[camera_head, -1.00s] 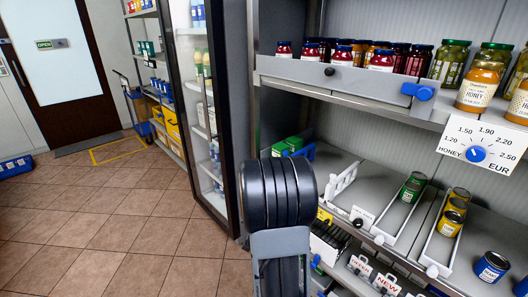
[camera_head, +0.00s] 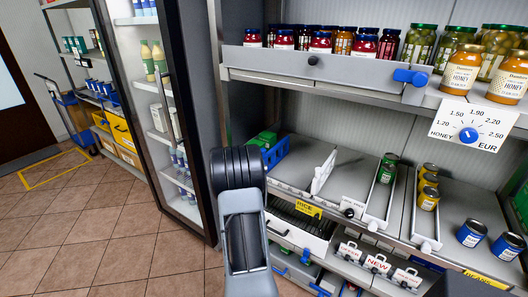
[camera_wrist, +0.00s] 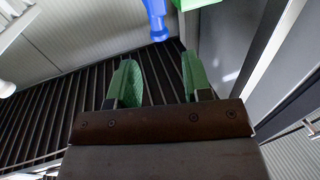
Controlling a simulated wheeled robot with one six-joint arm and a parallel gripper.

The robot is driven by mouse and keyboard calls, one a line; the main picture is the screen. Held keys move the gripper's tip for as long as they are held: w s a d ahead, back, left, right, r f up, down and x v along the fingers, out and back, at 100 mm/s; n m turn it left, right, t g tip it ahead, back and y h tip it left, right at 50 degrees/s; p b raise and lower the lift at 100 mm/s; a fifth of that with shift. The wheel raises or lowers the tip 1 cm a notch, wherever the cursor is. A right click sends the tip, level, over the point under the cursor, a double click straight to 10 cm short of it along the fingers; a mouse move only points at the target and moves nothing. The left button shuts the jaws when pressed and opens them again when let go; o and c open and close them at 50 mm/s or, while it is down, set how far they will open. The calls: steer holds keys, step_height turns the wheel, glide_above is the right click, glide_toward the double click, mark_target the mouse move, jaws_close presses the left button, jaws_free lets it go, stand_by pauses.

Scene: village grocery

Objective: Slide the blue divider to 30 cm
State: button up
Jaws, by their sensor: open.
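The blue divider (camera_head: 277,153) stands on the middle shelf at its left end, just right of some green packs (camera_head: 262,140). A blue post with a rounded end, apparently part of this divider (camera_wrist: 156,22), shows at the top of the wrist view. My gripper (camera_wrist: 155,65) has two green fingers, open and empty, below and apart from that blue post. In the head view my arm hides the gripper. A white divider (camera_head: 323,172) stands to the right of the blue one. Marks on the front rail (camera_head: 300,193) are too small to read.
A lane with green cans (camera_head: 387,168) and one with yellow cans (camera_head: 428,192) lie further right. The upper shelf holds jars behind a grey front panel (camera_head: 330,65) with a blue knob (camera_head: 412,77). A glass-door cooler (camera_head: 165,110) stands left. Open floor lies left of my arm.

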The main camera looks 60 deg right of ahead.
mark_target(264, 152)
steer(key=p+x, duration=0.1)
steer(key=x, duration=0.8)
steer(key=shift+d, duration=0.35)
steer(key=shift+c, duration=0.3)
jaws_close()
steer(key=shift+s, duration=0.15)
